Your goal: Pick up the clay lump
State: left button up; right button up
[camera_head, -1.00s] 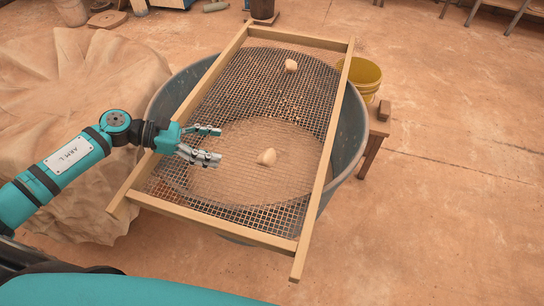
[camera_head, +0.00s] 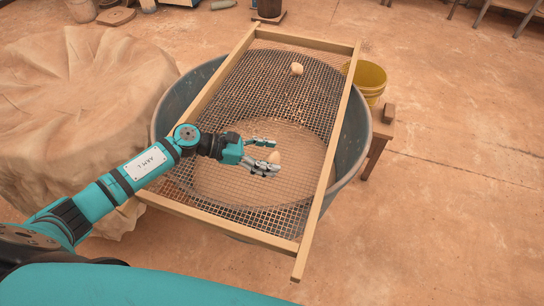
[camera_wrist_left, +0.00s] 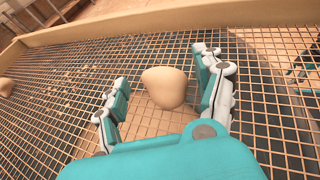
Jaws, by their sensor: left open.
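A pale tan clay lump (camera_head: 274,158) rests on the wire mesh screen (camera_head: 225,105). In the left wrist view the lump (camera_wrist_left: 165,87) sits between the fingers of my left gripper (camera_wrist_left: 163,80), with a gap on each side. My left gripper (camera_head: 268,156) is open, and its fingers partly hide the lump in the head view. A second pale lump (camera_head: 296,69) lies on the far part of the mesh, away from the gripper. My right gripper is not in view.
The mesh has a wooden frame (camera_head: 325,165) and lies across a large grey tub (camera_head: 352,140). A yellow bucket (camera_head: 369,80) stands beyond the right side. A cloth-draped mound (camera_head: 75,100) is at the left. The floor at the right is open.

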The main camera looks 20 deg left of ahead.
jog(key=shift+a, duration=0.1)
pick_arm(q)
jog(key=c, duration=1.2)
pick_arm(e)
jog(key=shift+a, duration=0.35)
